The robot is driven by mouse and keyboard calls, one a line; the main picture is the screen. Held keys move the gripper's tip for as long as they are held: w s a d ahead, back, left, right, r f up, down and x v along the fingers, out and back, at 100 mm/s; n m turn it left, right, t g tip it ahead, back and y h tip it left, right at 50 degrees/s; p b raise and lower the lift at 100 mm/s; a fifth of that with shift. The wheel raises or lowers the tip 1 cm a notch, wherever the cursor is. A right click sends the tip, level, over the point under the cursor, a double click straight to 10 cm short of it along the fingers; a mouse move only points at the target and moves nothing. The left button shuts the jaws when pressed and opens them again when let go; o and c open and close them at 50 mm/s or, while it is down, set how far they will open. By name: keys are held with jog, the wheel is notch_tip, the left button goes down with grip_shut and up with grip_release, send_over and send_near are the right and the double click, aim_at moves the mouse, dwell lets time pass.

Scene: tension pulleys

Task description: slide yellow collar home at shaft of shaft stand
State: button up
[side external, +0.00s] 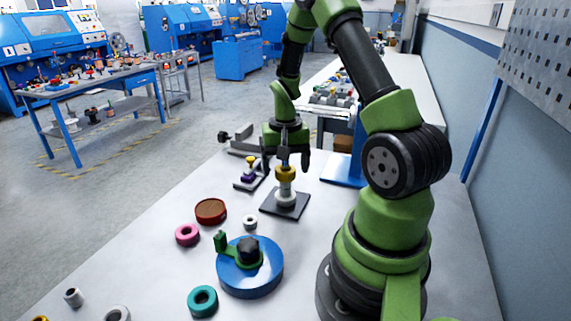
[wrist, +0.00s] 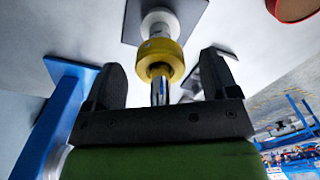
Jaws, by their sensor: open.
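The shaft stand is a dark square base plate (side external: 271,208) with an upright metal shaft (wrist: 160,92), on the table. The yellow collar (side external: 286,174) is around the shaft, above a white collar-like part (side external: 285,196) low on the stand. In the wrist view, a short bright stretch of shaft shows between the yellow collar (wrist: 160,60) and the white part (wrist: 160,22). My gripper (side external: 286,163) points down over the stand. Its jaws are open, one finger on each side of the shaft, with the collar near the fingertips and visible gaps at both sides.
A blue upright post (side external: 356,150) stands close on the right. Several loose rings, a brown-topped red cup (side external: 210,211) and a blue disc (side external: 262,278) lie in front.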

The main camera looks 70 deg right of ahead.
jog(key=shift+f, duration=0.1)
notch_tip(320, 180, up, 10)
jog(key=shift+r, duration=0.1)
dwell(0.5)
